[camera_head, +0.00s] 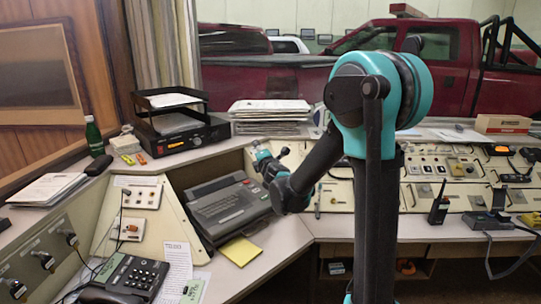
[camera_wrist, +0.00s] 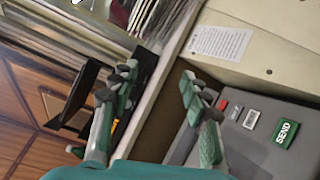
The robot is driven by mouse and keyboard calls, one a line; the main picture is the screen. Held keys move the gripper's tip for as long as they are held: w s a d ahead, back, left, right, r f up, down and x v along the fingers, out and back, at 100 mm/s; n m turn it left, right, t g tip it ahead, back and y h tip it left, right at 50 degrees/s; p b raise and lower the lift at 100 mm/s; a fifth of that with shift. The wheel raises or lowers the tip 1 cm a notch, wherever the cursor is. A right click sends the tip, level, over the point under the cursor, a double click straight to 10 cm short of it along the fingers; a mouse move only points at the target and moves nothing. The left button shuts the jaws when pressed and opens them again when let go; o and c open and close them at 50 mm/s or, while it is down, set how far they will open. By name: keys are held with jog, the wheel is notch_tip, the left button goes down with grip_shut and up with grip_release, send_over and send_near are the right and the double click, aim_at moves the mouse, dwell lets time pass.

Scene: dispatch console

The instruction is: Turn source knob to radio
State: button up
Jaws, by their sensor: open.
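My gripper (camera_head: 272,154) is open and empty in the head view, above the back of the grey desk machine near the cream console. In the wrist view its two fingers (camera_wrist: 158,80) are spread apart with nothing between them. Several dark knobs (camera_head: 43,260) sit on the sloped panel at the far left, well away from my gripper. More small controls are on the right console panels (camera_head: 455,168), partly behind my arm. No source or radio label is readable, so I cannot tell which knob is the source knob.
The grey desk machine (camera_head: 228,207) has a green SEND button (camera_wrist: 285,133) in the wrist view. A black paper tray (camera_head: 175,120), stacked papers (camera_head: 270,112), a green bottle (camera_head: 94,136), a telephone (camera_head: 130,278) and a handheld radio (camera_head: 438,208) stand around. Open floor lies below the desk.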

jog(key=shift+s+d+f+m+h, duration=0.1)
jog(key=shift+s+d+m+h, duration=0.2)
jog(key=shift+d+m, duration=0.4)
jog(key=shift+s+d+f+m+h, duration=0.15)
jog(key=shift+d+m+h, duration=0.2)
jog(key=shift+d, duration=0.5)
jog(key=shift+s+d+f+m+h, duration=0.1)
jog(key=shift+s+d+m+h, duration=0.2)
jog(key=shift+d+m, duration=0.4)
jog(key=shift+w+d, duration=0.1)
jog(key=s+d+f+m+g+h, duration=0.3)
jog(key=s+d+f+m, duration=0.1)
jog(key=s+d+m, duration=0.3)
jog(key=s+d+f+m+g+h, duration=0.25)
jog(key=s+d+f+m, duration=0.3)
jog(key=d, duration=0.35)
jog(key=s+f+m+g+y, duration=0.1)
jog(key=s+f+m+g, duration=0.2)
jog(key=s, duration=0.9)
jog(key=s+f+m+g+y, duration=0.2)
jog(key=s+f+m+g, duration=0.2)
jog(key=s+f, duration=0.5)
jog(key=s+m, duration=0.1)
jog(key=s, duration=0.2)
jog(key=shift+f, duration=0.35)
jog(key=shift+g, duration=0.25)
